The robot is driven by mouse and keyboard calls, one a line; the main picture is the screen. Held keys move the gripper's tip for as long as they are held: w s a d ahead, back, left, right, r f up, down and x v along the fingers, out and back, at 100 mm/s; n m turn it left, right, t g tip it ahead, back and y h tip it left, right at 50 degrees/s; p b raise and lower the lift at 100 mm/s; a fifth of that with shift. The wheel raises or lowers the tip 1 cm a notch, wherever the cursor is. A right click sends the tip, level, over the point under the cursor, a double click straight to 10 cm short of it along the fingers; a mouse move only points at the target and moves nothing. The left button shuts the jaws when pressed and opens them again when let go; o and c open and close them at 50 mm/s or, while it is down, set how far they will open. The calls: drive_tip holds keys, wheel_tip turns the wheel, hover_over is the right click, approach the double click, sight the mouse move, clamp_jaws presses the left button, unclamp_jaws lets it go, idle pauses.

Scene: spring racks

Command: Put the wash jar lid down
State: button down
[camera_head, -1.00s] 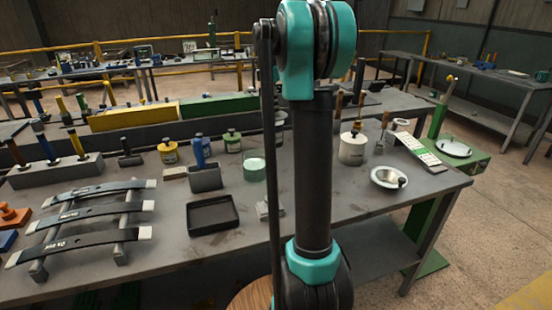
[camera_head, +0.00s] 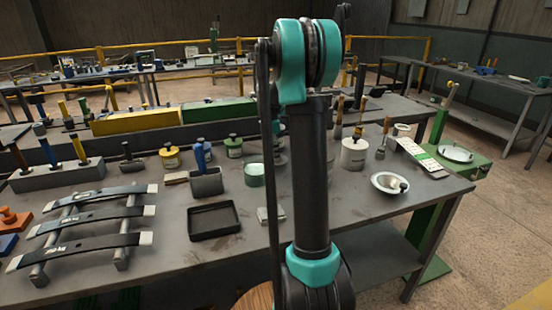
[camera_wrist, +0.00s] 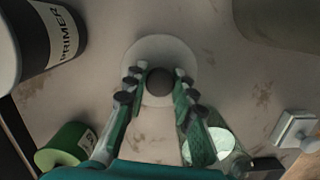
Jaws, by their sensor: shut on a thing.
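The lid (camera_wrist: 183,57) is a pale round disc with a dark knob in the middle of the wrist view. My gripper (camera_wrist: 159,84) is shut on the lid's knob, its fingers on either side of it. The lid looks level above or on the grey bench; I cannot tell whether it touches. A glass jar with pale green contents (camera_wrist: 212,143) stands behind the right finger, partly hidden by it. A similar jar shows in the head view (camera_head: 254,175), left of my arm. My gripper is hidden behind my arm there.
In the wrist view a PRIMER tin (camera_wrist: 42,35) stands upper left, a green container (camera_wrist: 67,146) lower left, and a pale block (camera_wrist: 293,129) at right. In the head view a black tray (camera_head: 214,221) and a metal bowl (camera_head: 378,184) flank my arm on the bench (camera_head: 180,245).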

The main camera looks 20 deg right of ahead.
drive_tip(key=shift+f, duration=1.1)
drive_tip(key=shift+f, duration=0.1)
drive_tip(key=c, duration=1.3)
unclamp_jaws()
drive_tip(key=shift+o, duration=0.2)
drive_tip(key=r, duration=0.4)
drive_tip(key=a+r, duration=0.1)
drive_tip(key=r, duration=0.7)
drive_tip(key=shift+w+a+r, duration=0.1)
drive_tip(key=shift+a, duration=0.1)
